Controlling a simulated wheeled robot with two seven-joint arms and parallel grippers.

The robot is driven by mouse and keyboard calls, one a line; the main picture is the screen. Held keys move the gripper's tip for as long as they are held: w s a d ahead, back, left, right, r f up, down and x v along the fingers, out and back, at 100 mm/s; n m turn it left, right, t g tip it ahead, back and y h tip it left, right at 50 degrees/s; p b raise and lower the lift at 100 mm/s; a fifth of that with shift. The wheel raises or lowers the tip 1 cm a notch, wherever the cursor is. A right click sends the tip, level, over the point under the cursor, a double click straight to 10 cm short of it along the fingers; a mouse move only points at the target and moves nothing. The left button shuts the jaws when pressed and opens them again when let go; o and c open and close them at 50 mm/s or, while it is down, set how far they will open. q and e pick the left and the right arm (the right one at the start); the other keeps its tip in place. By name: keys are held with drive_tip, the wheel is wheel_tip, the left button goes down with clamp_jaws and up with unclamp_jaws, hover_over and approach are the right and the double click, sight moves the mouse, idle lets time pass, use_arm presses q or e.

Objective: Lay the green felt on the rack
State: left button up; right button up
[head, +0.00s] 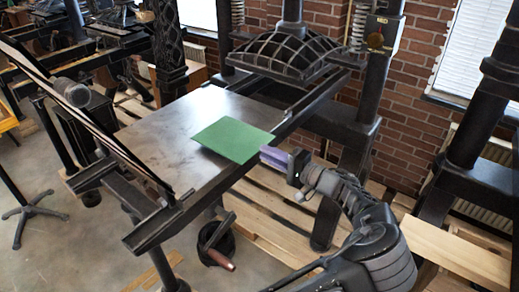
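The green felt (232,139) is a flat, level square over the right part of the dark press bed (150,140). Its near right side reaches past the bed's edge. The exact grip is small and hard to see. I cannot tell whether the felt touches the bed or hangs just above it. I cannot pick out the rack for certain.
The press's ribbed black platen (288,55) hangs behind the felt. A tilted frame (85,110) stands along the bed's left. A black bucket (216,240) sits on the floor below. A pale wooden board (455,250) lies at the right, near another press's dark frame (470,135).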

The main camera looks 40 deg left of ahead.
sight(262, 143)
use_arm(q)
drive_tip(key=shift+a, duration=1.45)
clamp_jaws()
drive_tip(key=shift+r, duration=0.1)
drive_tip(key=shift+s+r+p, duration=0.1)
drive_tip(key=shift+r+p, duration=0.6)
drive_tip(key=shift+r, duration=0.75)
drive_tip(key=shift+d, duration=0.1)
drive_tip(key=d+r+p, duration=0.1)
drive_tip(key=d+r, duration=0.2)
drive_tip(key=d, duration=0.3)
drive_tip(key=shift+d+p, duration=0.3)
drive_tip(key=shift+d, duration=0.1)
